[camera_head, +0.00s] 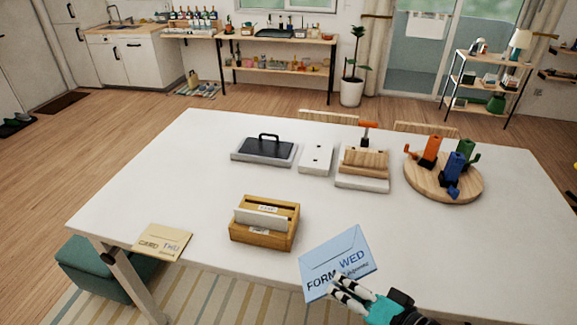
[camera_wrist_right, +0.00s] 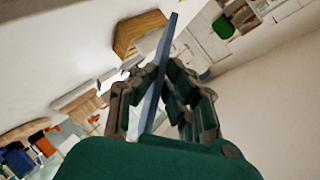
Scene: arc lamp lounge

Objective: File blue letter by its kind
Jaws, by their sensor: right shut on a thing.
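In the right wrist view the letter (camera_wrist_right: 159,75) shows edge-on between the fingers (camera_wrist_right: 157,95). A wooden letter holder (camera_head: 264,236) with labelled slots stands on the table to the left of the letter. A white envelope or card stands in one of its slots. A cream letter (camera_head: 162,242) marked "CARD" and "THU" lies at the front left edge. My left gripper is not in view.
The white table (camera_head: 190,175) has free room left of the holder. At its back are a black-topped tray (camera_head: 264,149), a white panel (camera_head: 316,159) and a wooden block piece (camera_head: 363,163). A round board (camera_head: 443,188) with coloured upright pieces stands right. A teal stool (camera_head: 95,270) is at lower left.

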